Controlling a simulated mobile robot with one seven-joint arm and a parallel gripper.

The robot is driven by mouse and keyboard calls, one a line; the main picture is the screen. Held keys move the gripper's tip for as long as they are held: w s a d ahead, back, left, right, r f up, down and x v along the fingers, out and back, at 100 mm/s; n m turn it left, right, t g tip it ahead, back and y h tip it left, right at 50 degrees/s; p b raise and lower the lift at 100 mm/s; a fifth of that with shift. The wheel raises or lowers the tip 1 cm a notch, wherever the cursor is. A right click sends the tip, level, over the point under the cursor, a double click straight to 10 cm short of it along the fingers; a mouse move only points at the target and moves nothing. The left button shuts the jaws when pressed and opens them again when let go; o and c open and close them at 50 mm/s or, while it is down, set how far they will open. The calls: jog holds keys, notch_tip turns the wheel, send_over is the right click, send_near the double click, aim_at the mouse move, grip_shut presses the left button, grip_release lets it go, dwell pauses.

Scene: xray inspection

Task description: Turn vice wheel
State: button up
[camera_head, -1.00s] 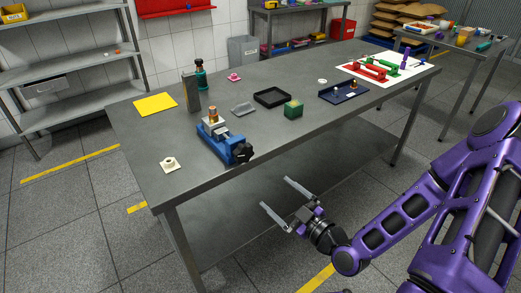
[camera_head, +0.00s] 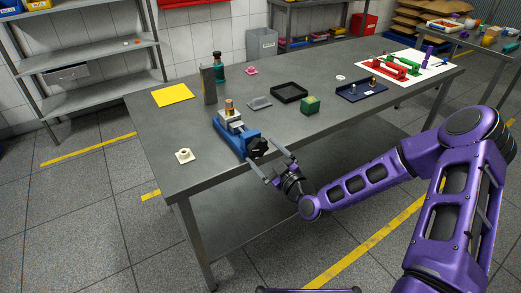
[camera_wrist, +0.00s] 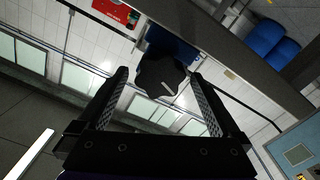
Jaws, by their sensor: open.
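The blue vice (camera_head: 231,129) stands near the front edge of the grey table, with a copper-coloured part (camera_head: 229,108) upright in its jaws. Its black lobed wheel (camera_head: 257,147) faces the front edge. My gripper (camera_head: 268,160) is open and sits at the wheel, with its fingers reaching toward it from the front. In the wrist view the wheel (camera_wrist: 162,76) shows ahead and between the two fingers (camera_wrist: 165,92), around the height of their tips. I see no contact between fingers and wheel.
The table's front edge lies under my gripper.

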jog(key=shift+x, duration=1.1)
jog(key=c, duration=1.3)
jog(key=shift+f+m, duration=0.1)
jog(key=shift+m, duration=0.3)
